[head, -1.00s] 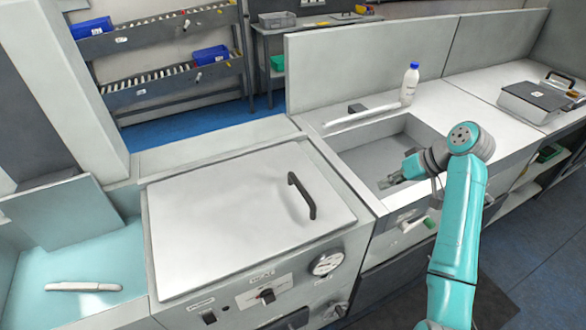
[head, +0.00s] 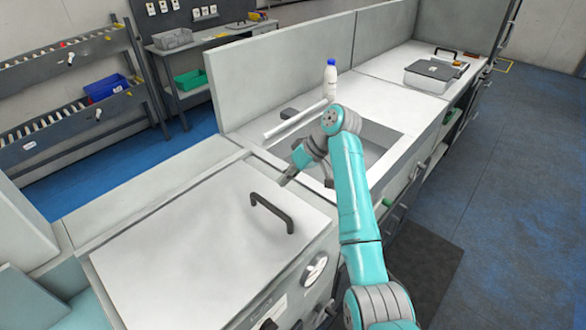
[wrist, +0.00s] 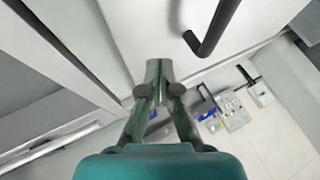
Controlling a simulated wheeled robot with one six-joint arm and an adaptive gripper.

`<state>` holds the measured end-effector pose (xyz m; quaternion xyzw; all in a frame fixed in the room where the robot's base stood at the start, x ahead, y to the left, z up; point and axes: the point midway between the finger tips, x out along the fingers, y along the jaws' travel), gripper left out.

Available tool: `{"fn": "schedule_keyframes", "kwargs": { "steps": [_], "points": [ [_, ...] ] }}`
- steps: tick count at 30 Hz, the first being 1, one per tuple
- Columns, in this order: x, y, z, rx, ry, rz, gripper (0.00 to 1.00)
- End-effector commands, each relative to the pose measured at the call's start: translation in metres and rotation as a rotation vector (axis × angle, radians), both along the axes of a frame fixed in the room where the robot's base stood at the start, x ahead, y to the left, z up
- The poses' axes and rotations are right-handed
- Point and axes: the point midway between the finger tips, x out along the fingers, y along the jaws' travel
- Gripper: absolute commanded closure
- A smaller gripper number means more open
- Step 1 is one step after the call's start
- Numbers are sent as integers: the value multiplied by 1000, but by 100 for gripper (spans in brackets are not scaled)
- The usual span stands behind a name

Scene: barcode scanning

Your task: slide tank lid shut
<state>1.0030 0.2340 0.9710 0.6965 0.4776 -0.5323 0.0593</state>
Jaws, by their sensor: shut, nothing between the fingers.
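The tank lid (head: 190,240) is a flat white panel on top of the tank, whose front (head: 305,285) carries a gauge and a dial. A black bar handle (head: 271,213) stands near the lid's right side. My gripper (head: 288,180) is shut and empty, beside the lid's right edge and behind the handle in the head view. It appears apart from the handle. In the wrist view, my closed fingertips (wrist: 160,68) point at a pale edge, with the dark handle (wrist: 213,30) up and to the right. Whether the fingertips touch the lid's edge is not clear.
A sink basin (head: 378,150) lies right of the tank, partly behind my arm. A white bottle (head: 330,80) with a blue cap stands behind it. A grey panel (head: 290,70) rises along the counter's back. Open floor (head: 490,190) lies to the right.

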Motion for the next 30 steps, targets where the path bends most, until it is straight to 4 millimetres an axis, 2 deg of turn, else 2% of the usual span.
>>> {"fn": "schedule_keyframes", "kwargs": {
  "steps": [8, 16, 30],
  "points": [
    [-2, 32, -41, -1, 2, 1, 100],
    [-24, 55, -38, -1, -2, 1, 100],
    [-27, 59, -38, -1, -1, 0, 100]
  ]
}}
